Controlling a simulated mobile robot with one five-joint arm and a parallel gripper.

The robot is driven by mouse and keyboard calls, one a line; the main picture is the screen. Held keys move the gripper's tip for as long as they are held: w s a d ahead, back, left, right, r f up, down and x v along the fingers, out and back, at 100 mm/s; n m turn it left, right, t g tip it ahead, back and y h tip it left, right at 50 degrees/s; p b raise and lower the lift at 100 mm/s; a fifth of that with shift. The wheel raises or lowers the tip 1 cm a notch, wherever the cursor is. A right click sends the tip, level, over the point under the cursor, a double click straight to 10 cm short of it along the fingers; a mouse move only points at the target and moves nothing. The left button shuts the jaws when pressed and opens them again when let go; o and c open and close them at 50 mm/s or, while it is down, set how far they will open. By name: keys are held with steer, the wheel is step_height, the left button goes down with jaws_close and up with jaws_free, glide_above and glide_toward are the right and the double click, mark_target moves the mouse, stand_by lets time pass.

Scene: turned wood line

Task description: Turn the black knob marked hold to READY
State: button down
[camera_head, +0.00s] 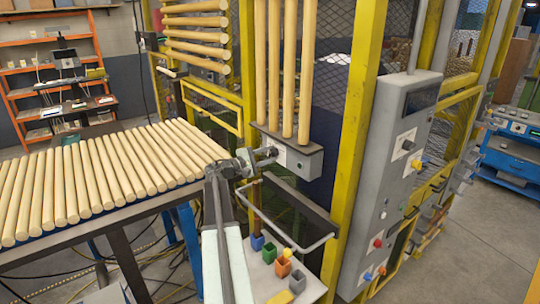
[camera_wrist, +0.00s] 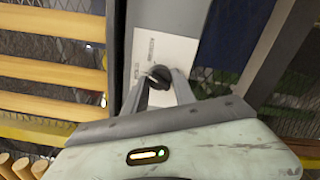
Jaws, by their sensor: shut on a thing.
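The black knob (camera_wrist: 158,73) sits on a white label plate (camera_wrist: 168,48) on a grey box. In the wrist view my gripper (camera_wrist: 160,84) is shut on it, with one finger on each side. A light pointer mark shows on the knob's left part. The two labels on the plate are too small to read, so I cannot tell which position the knob is at. In the head view my gripper (camera_head: 266,155) reaches the front of the grey box (camera_head: 306,167), below upright wooden poles. It mostly hides the knob there.
A rack of wooden poles (camera_head: 95,180) lies left of my arm. Below is a grey shelf (camera_head: 312,290) with small coloured blocks and a bent rail (camera_head: 285,240). A yellow post (camera_head: 358,140) and a grey control panel (camera_head: 395,170) with another black knob (camera_head: 408,145) stand at the right.

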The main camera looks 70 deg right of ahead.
steer(key=m, duration=0.6)
steer(key=shift+a, duration=0.1)
steer(key=shift+m, duration=0.4)
steer(key=c, duration=1)
jaws_free()
steer(key=v, duration=0.7)
steer(key=shift+w+a, duration=0.2)
steer(key=shift+a, duration=0.15)
